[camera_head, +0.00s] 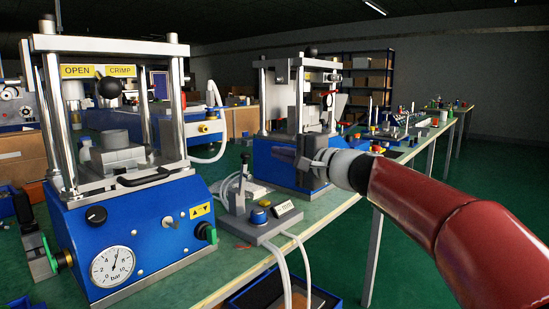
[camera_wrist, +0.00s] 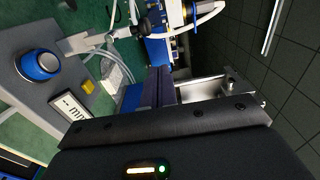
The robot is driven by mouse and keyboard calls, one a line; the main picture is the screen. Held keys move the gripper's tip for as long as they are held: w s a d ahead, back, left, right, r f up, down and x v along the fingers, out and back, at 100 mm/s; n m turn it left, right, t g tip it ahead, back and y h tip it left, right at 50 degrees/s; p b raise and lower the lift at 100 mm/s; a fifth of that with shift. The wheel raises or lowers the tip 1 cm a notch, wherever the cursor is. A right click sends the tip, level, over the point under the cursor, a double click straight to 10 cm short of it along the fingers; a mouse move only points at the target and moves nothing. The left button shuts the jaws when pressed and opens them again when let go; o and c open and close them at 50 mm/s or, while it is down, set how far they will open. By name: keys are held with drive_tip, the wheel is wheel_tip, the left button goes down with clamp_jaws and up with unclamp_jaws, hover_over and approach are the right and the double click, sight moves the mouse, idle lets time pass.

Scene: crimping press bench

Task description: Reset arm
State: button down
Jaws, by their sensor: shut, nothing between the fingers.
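My red arm reaches in from the right in the head view. My gripper (camera_head: 285,155) is at its end, in front of the second blue press (camera_head: 270,165); I cannot tell whether it touches it. In the wrist view my gripper (camera_wrist: 158,78) shows two dark fingers closed against each other with nothing between them. The near crimping press (camera_head: 140,235) stands at the left with an OPEN/CRIMP label, a black-knobbed lever and a pressure gauge (camera_head: 112,267).
A grey measuring unit (camera_head: 262,225) with a blue knob and a mm display sits on the green bench (camera_head: 325,212) between the presses; it fills the left of the wrist view (camera_wrist: 42,85). White hoses hang off the bench front. Small parts crowd the bench beyond. Shelves stand behind.

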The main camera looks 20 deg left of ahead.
drive_tip(key=b+v, duration=0.1)
drive_tip(key=v, duration=0.8)
drive_tip(key=s+d+f+n+g+h+p, duration=0.1)
drive_tip(key=s+d+f+n+h, duration=0.3)
drive_tip(key=s+d+f+h, duration=1.2)
drive_tip(key=s+d+f, duration=1)
drive_tip(key=s+f, duration=0.1)
drive_tip(key=f, duration=0.1)
drive_tip(key=shift+s+d+n+g+h, duration=0.2)
drive_tip(key=shift+s+n+g+h, duration=0.1)
drive_tip(key=shift+n+g, duration=0.1)
